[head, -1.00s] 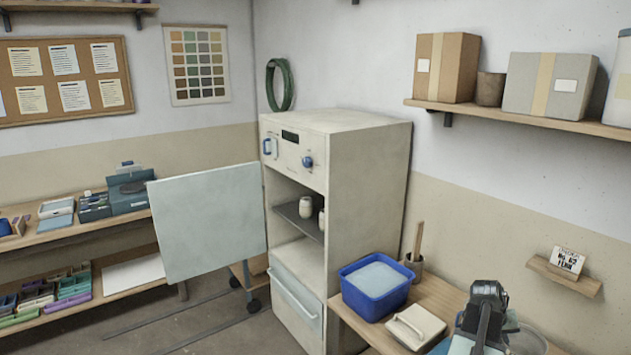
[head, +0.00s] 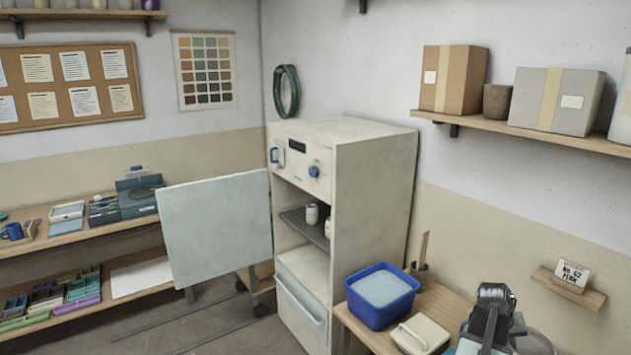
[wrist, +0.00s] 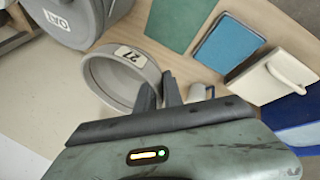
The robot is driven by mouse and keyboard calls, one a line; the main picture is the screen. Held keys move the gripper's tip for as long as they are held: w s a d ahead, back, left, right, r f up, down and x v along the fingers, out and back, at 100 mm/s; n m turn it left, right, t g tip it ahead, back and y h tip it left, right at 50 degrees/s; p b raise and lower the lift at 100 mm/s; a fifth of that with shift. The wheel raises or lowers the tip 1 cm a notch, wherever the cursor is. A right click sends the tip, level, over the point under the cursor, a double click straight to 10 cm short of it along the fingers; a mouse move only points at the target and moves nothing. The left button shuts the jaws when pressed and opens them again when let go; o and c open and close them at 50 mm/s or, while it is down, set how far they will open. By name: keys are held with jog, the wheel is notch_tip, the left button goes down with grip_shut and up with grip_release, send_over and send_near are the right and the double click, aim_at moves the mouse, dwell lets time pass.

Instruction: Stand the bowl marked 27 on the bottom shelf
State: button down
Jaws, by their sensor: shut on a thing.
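The grey bowl marked 27 (wrist: 125,78) shows in the wrist view, tilted in the picture, its label on the inner wall. My gripper (wrist: 159,88) is shut on the near right part of its rim. I cannot tell whether the bowl is clear of the surface below. In the head view my gripper (head: 492,300) is at the bottom right, with a round grey rim partly hidden beside it. A pale cabinet (head: 370,200) stands in the middle, its door open to the left. Inside are a grey shelf (head: 300,222) with two pale cups and a lower space under it.
A blue tub (head: 381,295), a pale lidded box (head: 420,334) and a pot with a stick (head: 420,270) stand on the wooden table (head: 437,300) beside the cabinet. The grey-blue open door (head: 215,228) juts out left.

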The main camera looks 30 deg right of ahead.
notch_tip(320, 180, down, 7)
jog(key=b, duration=0.6)
notch_tip(320, 180, up, 8)
jog(key=p, duration=0.8)
jog(key=shift+f, duration=0.25)
notch_tip(320, 180, down, 8)
jog(key=b, duration=0.8)
notch_tip(320, 180, up, 7)
jog(key=p, duration=0.7)
jog(key=shift+r+p, duration=0.5)
jog(key=shift+r, duration=0.1)
notch_tip(320, 180, down, 8)
jog(key=b, duration=0.8)
notch_tip(320, 180, up, 8)
jog(key=p, duration=0.8)
notch_tip(320, 180, down, 8)
jog(key=b, duration=0.7)
jog(key=shift+b, duration=0.35)
